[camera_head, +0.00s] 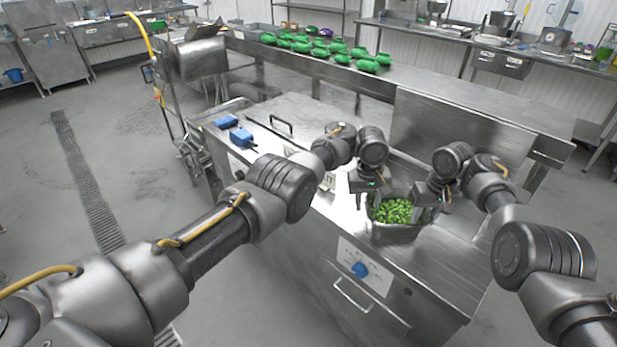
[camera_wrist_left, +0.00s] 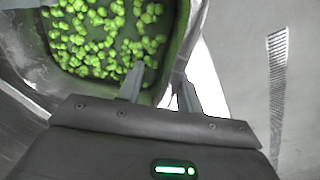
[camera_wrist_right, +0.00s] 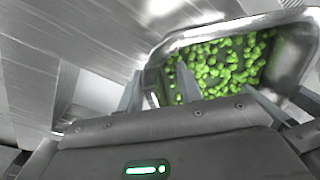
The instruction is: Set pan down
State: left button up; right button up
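A metal pan (camera_head: 399,233) full of green pieces stands at the front of the steel counter, upright as far as I can tell. My left gripper (camera_head: 366,193) is at its left side. In the left wrist view its fingers (camera_wrist_left: 161,82) straddle the pan wall (camera_wrist_left: 181,40), one inside, one outside, with a gap between them. My right gripper (camera_head: 430,198) is at the right side. In the right wrist view its fingers (camera_wrist_right: 158,82) straddle the pan rim (camera_wrist_right: 152,78) with space between. Contact of fingertips with the wall is unclear.
A raised shelf (camera_head: 430,85) behind carries several green bundles (camera_head: 367,66). Bare counter lies right of the pan.

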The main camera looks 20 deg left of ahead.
pick_arm(q)
jog(key=r, duration=0.7)
jog(key=a+r, duration=0.1)
jog(key=r, duration=0.2)
jog(key=shift+s+r, duration=0.15)
pick_arm(e)
notch_tip(320, 180, up, 12)
jog(key=d, duration=0.1)
jog(key=shift+w, duration=0.2)
